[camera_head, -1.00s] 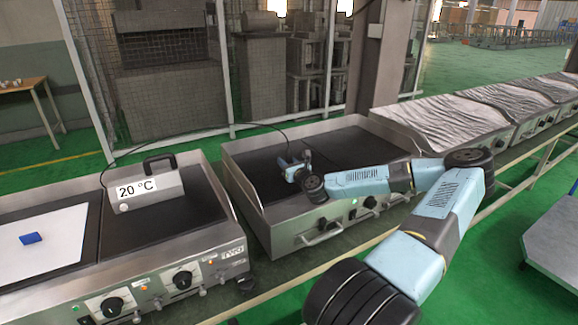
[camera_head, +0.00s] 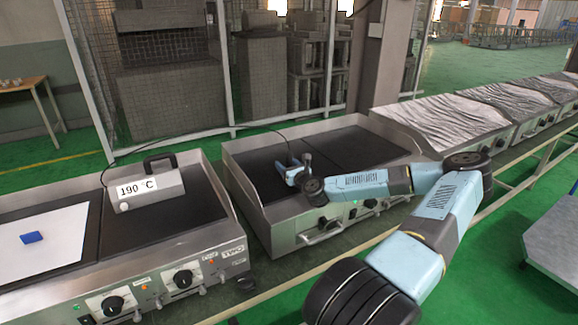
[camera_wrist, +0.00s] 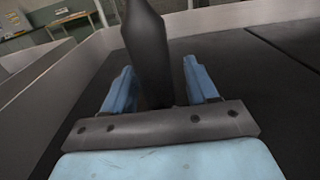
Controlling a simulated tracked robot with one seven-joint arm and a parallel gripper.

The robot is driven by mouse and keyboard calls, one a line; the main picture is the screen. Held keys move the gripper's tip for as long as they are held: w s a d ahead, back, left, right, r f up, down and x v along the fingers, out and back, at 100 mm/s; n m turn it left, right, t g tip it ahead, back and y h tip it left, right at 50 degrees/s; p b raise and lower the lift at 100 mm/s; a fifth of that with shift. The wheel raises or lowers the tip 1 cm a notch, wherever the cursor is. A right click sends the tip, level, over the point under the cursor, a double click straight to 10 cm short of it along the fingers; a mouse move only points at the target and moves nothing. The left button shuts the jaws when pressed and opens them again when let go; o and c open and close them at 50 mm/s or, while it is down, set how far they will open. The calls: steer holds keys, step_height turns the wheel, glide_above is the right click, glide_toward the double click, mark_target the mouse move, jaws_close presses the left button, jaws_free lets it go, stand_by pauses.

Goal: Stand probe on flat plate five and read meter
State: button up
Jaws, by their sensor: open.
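The meter (camera_head: 151,187) is a grey box with a black handle on the left griddle's right plate. Its display reads 190 °C. A thin black cable runs from it toward my gripper (camera_head: 293,171), low over the left plate (camera_head: 262,190) of the middle griddle. In the wrist view the dark probe (camera_wrist: 147,45) stands nearly upright between the blue fingers of my gripper (camera_wrist: 160,88). The fingers are open, with gaps on both sides of the probe. Its lower end is hidden by the gripper's dark body, so I cannot tell its contact with the plate. No plate number is legible.
A white sheet (camera_head: 62,258) with a blue block (camera_head: 31,237) lies on the left griddle. Raised metal walls edge the middle griddle; its right plate (camera_head: 345,150) is bare. Wrapped griddles (camera_head: 445,122) stand to the right.

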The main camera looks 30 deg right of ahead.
steer(key=shift+r, duration=0.15)
steer(key=s, duration=1.2)
steer(key=shift+d, duration=0.2)
steer(key=shift+s, duration=0.1)
